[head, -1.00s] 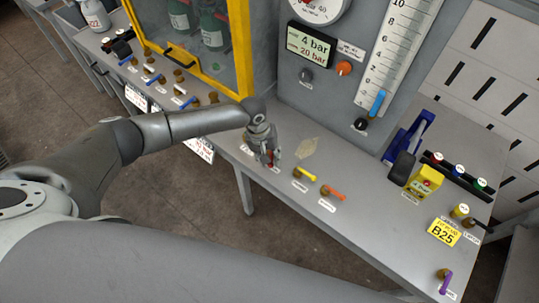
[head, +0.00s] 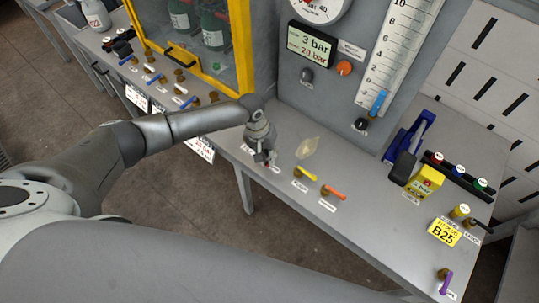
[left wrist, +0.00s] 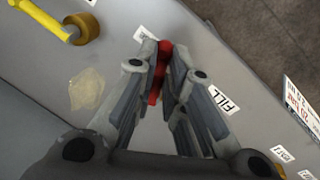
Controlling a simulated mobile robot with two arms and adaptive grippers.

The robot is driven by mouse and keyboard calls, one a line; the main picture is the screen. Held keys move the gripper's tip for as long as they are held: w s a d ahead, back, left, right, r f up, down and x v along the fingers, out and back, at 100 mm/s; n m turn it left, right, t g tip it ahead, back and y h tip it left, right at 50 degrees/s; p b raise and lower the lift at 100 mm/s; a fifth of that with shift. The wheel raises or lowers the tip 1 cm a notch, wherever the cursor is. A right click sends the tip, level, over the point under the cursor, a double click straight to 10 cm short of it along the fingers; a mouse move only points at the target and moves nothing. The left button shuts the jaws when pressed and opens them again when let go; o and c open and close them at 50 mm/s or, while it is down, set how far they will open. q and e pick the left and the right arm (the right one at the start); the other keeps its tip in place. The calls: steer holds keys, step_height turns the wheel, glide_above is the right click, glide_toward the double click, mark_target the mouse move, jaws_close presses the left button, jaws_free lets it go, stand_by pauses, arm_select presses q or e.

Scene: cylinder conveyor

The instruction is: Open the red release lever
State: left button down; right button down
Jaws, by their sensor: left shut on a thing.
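The red release lever (left wrist: 160,72) shows in the left wrist view between the fingertips of my left gripper (left wrist: 163,62). The gripper is shut on it, with a finger on each side. In the head view my left gripper (head: 265,156) points down at the grey bench, and its fingers and wrist hide the lever there. A yellow lever (head: 307,173) and an orange lever (head: 333,191) stand to the right of the gripper. The display (head: 311,46) reads 3 bar over 20 bar. My right gripper is not seen.
A yellow-framed cabinet (head: 243,50) with green bottles stands at the back left, with several blue levers in front. A yellow device (head: 425,181) and a purple lever (head: 446,283) are on the right.

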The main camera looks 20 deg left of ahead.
arm_select(q)
steer(key=shift+w+a+m+g+b, duration=0.15)
steer(key=shift+a+m+g+b, duration=0.2)
steer(key=shift+m, duration=0.9)
steer(key=shift+w+a+m+g+b, duration=0.15)
steer(key=shift+a+m, duration=0.3)
steer(key=shift+m, duration=0.8)
steer(key=c, duration=1.5)
jaws_free()
steer(key=v, duration=1.2)
